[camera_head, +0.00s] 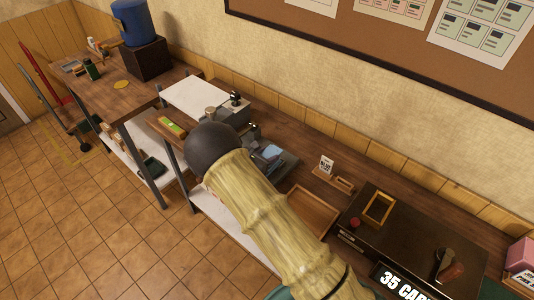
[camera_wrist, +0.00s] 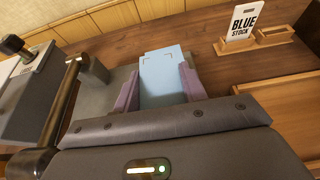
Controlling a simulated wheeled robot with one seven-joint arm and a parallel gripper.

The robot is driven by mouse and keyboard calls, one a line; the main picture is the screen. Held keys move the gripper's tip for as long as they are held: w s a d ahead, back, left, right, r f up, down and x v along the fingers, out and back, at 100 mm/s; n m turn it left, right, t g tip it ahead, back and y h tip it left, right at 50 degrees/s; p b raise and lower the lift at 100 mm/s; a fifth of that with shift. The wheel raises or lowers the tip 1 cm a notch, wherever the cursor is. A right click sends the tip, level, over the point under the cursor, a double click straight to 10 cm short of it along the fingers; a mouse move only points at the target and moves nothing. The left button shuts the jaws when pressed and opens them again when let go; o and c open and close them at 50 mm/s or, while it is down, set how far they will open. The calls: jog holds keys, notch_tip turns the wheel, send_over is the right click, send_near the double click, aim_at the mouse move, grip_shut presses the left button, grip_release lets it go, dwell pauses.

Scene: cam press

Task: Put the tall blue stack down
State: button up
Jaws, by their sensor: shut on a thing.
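A light blue stack (camera_wrist: 163,76) stands between the two purple fingers of my gripper (camera_wrist: 160,88) in the wrist view. The gripper is shut on it, one finger along each side. The blue also shows in the head view (camera_head: 270,152), beside grey parts on the bench and partly behind my arm. A grey slab lies behind the stack's left side. I cannot tell whether the stack's lower end touches anything, as my gripper's body hides it.
A grey press (camera_head: 232,108) with a black-knobbed lever stands at the left. The "BLUE STOCK" sign (camera_wrist: 243,22) and its small wooden holder (camera_wrist: 275,37) stand at the right. A wooden tray (camera_head: 312,209) lies nearer. Bare bench top shows between the stack and the sign.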

jog(key=shift+f, duration=0.15)
jog(key=o, duration=1.1)
jog(key=shift+o, duration=0.2)
jog(key=shift+r, duration=0.2)
jog(key=b+v, duration=0.3)
jog(key=v, duration=0.9)
jog(key=shift+f, duration=0.15)
